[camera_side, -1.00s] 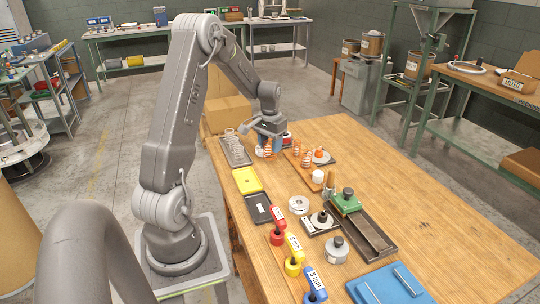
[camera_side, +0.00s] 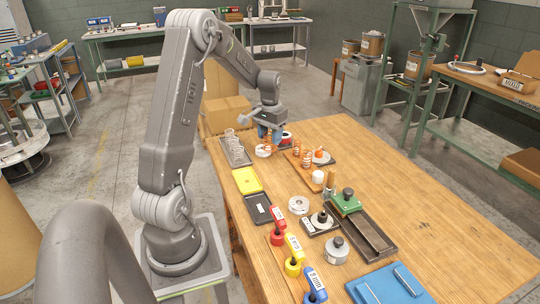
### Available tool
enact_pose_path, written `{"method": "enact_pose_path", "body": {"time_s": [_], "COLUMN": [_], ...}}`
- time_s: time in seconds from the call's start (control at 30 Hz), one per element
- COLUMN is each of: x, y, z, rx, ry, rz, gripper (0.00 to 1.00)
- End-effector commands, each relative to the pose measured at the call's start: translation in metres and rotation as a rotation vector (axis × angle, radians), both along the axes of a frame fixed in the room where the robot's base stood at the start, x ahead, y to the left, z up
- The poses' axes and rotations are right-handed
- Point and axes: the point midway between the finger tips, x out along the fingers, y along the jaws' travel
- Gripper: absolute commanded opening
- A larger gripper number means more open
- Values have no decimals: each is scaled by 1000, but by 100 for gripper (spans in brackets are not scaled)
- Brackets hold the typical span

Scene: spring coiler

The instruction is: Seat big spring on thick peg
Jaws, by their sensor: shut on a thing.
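To the right, an orange-brown board (camera_side: 313,181) carries copper coils (camera_side: 306,160) standing upright. I cannot make out which peg is the thick one, as the pegs are small here and partly hidden by coils.
The table's right side is clear.

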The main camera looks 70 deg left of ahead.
Motion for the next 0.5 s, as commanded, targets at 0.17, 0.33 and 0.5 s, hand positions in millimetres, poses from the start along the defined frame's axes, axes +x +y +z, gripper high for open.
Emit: {"method": "enact_pose_path", "body": {"time_s": [0.17, 0.33, 0.5], "x": [14, 50, 80], "y": [-13, -55, -103], "z": [4, 17, 30], "rx": [1, 1, 1], "ry": [-1, -1, -1], "rz": [-55, -219, -386], "gripper": [35, 34, 34]}}
